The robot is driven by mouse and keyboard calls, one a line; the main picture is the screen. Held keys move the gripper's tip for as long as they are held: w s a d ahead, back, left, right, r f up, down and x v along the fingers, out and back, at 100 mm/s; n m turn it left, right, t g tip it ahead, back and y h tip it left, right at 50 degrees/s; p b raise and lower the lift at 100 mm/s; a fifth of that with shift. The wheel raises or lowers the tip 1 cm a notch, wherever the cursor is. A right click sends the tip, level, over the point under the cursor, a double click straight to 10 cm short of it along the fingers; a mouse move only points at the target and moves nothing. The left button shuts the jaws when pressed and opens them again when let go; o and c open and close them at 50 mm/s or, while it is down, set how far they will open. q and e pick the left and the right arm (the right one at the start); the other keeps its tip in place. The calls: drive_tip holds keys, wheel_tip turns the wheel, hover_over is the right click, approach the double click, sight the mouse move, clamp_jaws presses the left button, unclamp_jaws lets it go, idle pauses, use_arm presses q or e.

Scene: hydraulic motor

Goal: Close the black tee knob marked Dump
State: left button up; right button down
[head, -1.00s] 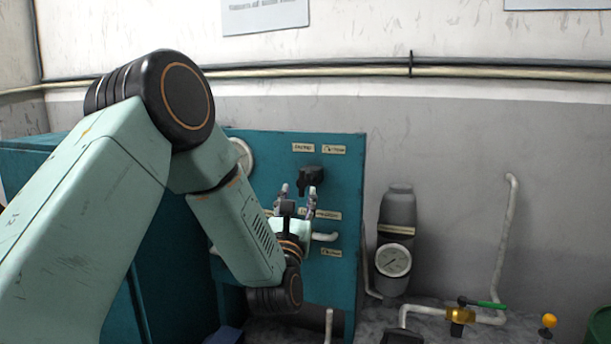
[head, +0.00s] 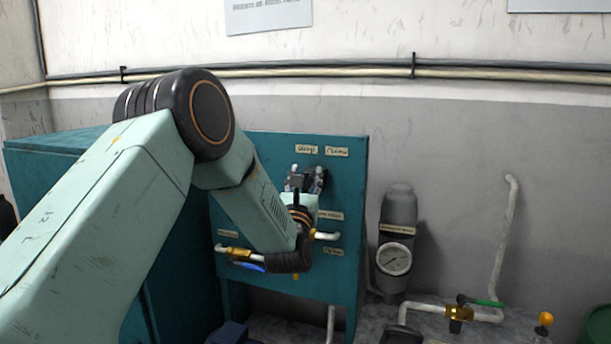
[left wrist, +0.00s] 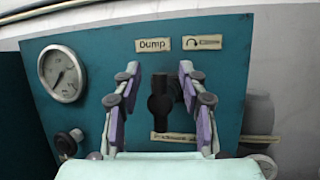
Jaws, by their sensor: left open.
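The black tee knob (left wrist: 160,100) sits on the teal panel (left wrist: 218,62), below the label reading Dump (left wrist: 153,45). In the left wrist view its bar stands roughly upright. My left gripper (left wrist: 157,75) is open, with one finger on each side of the knob and a visible gap to each. In the head view my left gripper (head: 306,176) is in front of the panel under the labels and mostly covers the knob. I cannot tell whether it touches the knob. My right gripper is not in view.
A round gauge (left wrist: 62,74) is at the panel's upper left. A brass valve with a blue handle (head: 240,254) is low on the panel. A grey cylinder with a gauge (head: 396,210) stands to the right. A green-handled valve (head: 461,312) is near the floor.

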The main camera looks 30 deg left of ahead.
use_arm(q)
drive_tip(key=shift+f, duration=0.1)
drive_tip(key=shift+w+a+f, duration=0.1)
drive_tip(key=shift+w, duration=0.1)
drive_tip(key=shift+c, duration=1.3)
drive_tip(key=shift+s, duration=0.1)
clamp_jaws()
